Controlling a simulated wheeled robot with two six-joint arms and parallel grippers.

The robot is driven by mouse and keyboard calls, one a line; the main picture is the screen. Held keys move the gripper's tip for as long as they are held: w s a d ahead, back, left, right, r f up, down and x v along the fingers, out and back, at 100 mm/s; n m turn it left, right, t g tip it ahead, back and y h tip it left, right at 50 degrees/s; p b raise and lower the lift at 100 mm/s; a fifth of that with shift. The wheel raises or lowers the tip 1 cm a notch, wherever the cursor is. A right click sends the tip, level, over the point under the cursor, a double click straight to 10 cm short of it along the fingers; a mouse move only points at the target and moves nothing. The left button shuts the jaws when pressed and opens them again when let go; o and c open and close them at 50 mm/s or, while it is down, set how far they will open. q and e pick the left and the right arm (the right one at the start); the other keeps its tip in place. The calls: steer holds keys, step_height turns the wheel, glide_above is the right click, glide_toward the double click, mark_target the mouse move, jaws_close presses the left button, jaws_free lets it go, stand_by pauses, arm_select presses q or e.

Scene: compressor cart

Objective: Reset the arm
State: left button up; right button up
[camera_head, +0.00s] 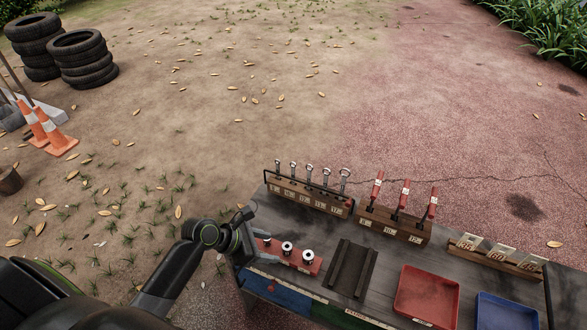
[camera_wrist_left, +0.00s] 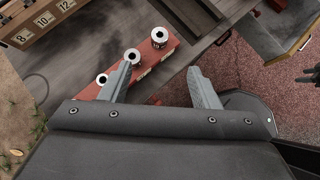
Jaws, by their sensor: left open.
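My left gripper (camera_head: 262,246) is at the left end of the bench, above the red socket rail (camera_head: 310,264). In the left wrist view its two grey fingers (camera_wrist_left: 160,68) are apart with nothing between them. The left finger overlaps the rail (camera_wrist_left: 168,50) in the picture; contact cannot be told. The rail carries three silver sockets (camera_head: 308,256), which also show in the left wrist view (camera_wrist_left: 132,56). A small dark pronged shape (camera_wrist_left: 308,76) at the right edge of the wrist view may be my right gripper; its jaws are unclear.
Behind the rail stand a wrench rack (camera_head: 310,196), a rack of red-handled tools (camera_head: 393,226) and a holder with packets (camera_head: 498,256). A dark channelled block (camera_head: 352,268), a red tray (camera_head: 427,296) and a blue tray (camera_head: 505,312) lie to the right. Cones and tires stand far off.

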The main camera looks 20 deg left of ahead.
arm_select(q)
steer(key=s+a+f+m+g+y+b, duration=0.1)
steer(key=s+a+f+m+y, duration=0.3)
steer(key=f, duration=0.8)
steer(key=s+a+f+m+g+y+b, duration=0.1)
steer(key=s+a+f+m, duration=0.4)
steer(key=f, duration=0.7)
steer(key=s+d+f+m+g+y, duration=0.1)
steer(key=s+f+m, duration=0.4)
steer(key=s, duration=0.4)
steer(key=s+f+m+g+b, duration=0.1)
steer(key=s+f+m, duration=0.4)
steer(key=s, duration=0.4)
steer(key=s+d+f+m+g+y, duration=0.1)
steer(key=s+f+m, duration=0.4)
steer(key=s+m, duration=0.2)
steer(key=shift+s+d+y, duration=0.3)
steer(key=shift+s, duration=0.7)
arm_select(e)
step_height(320, 180, down, 3)
steer(key=shift+f, duration=0.15)
arm_select(q)
steer(key=shift+c, duration=0.4)
arm_select(e)
steer(key=shift+c, duration=0.4)
